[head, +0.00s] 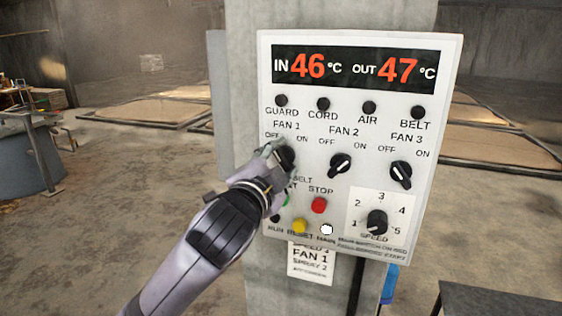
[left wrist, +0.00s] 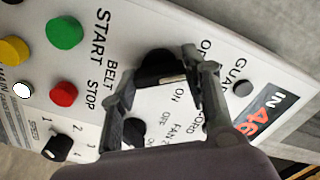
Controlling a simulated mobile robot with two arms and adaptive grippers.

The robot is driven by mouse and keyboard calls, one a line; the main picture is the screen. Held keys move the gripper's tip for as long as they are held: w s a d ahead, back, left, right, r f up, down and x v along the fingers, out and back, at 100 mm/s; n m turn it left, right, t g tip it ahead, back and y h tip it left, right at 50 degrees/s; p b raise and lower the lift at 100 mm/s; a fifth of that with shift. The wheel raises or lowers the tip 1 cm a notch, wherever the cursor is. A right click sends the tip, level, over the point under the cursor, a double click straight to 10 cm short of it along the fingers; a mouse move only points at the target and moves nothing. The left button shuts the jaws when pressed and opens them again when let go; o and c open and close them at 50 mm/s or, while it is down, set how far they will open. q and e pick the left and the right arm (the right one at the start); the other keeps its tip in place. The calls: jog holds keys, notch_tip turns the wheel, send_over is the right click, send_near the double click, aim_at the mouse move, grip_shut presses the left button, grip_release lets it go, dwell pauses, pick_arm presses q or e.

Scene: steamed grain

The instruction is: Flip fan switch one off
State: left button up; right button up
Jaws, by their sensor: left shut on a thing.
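The fan 1 switch (head: 288,158) is a black rotary knob at the left of the white control panel (head: 385,120), under the labels OFF and ON. My left gripper (head: 271,150) reaches it from the lower left and partly covers it in the head view. In the left wrist view the same black knob (left wrist: 155,66) sits between the fingertips, and the gripper is shut on it. A pale pointer line shows on the knob, near the ON label in that view. I cannot tell its exact setting. My right gripper is not in view.
The fan 2 knob (head: 340,164) and fan 3 knob (head: 401,174) sit to the right. Below are a red stop button (head: 319,205), a yellow button (head: 299,226) and the speed dial (head: 377,222). The panel hangs on a concrete pillar (head: 240,80). A dark table edge (head: 500,305) is lower right.

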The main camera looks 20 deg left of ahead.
pick_arm(q)
jog(key=shift+f+n, duration=0.25)
jog(key=shift+n, duration=0.35)
jog(key=o, duration=1.2)
jog(key=shift+r, duration=0.15)
jog(key=shift+c, duration=0.2)
jog(key=shift+s, duration=0.1)
jog(key=s, duration=0.7)
jog(key=shift+s, duration=0.15)
jog(key=shift+a, duration=0.15)
